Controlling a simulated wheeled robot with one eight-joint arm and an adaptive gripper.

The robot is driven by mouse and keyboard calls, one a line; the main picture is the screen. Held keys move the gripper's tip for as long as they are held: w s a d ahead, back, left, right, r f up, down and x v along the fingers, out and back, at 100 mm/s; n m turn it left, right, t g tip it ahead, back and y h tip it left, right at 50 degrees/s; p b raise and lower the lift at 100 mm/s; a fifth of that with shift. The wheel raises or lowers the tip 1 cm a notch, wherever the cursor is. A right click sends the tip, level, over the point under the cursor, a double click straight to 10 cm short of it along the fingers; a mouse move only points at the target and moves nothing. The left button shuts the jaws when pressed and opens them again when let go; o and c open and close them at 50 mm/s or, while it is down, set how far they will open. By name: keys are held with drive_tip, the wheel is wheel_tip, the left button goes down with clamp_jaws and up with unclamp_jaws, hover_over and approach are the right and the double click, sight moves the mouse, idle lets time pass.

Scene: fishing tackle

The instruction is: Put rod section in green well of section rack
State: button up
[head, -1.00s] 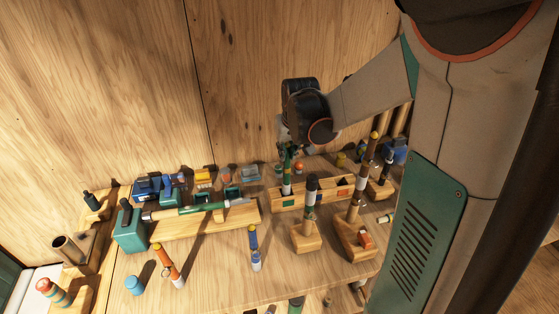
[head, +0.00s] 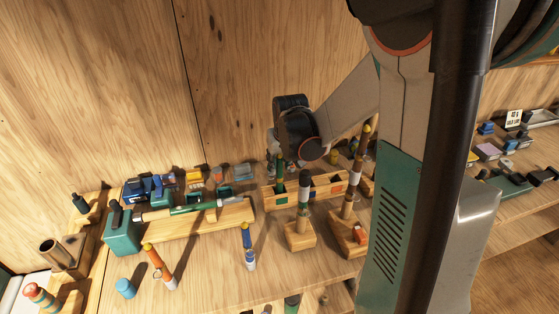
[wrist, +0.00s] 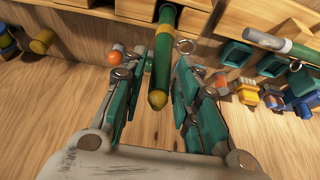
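A green rod section (head: 280,173) with a gold tip stands upright in the left well of the wooden section rack (head: 268,202), the well with the green mark (head: 283,199). Its lower part is hidden inside the rack. In the wrist view the rod section (wrist: 162,60) runs between the fingers of my gripper (wrist: 152,72), its gold tip toward the camera. The fingers are spread, with gaps visible on both sides of the rod. In the head view my gripper (head: 284,156) is above the rack, partly hidden by my wrist.
Upright rods on wooden stands (head: 299,233) and (head: 348,239) stand in front of the rack. A long wooden cradle (head: 235,214) holds a green-handled rod to the left. An orange rod (head: 157,262) and a blue rod (head: 248,247) stand nearer the front.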

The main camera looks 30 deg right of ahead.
idle(0.3)
drive_tip(key=p+v, duration=0.3)
drive_tip(key=v, duration=0.9)
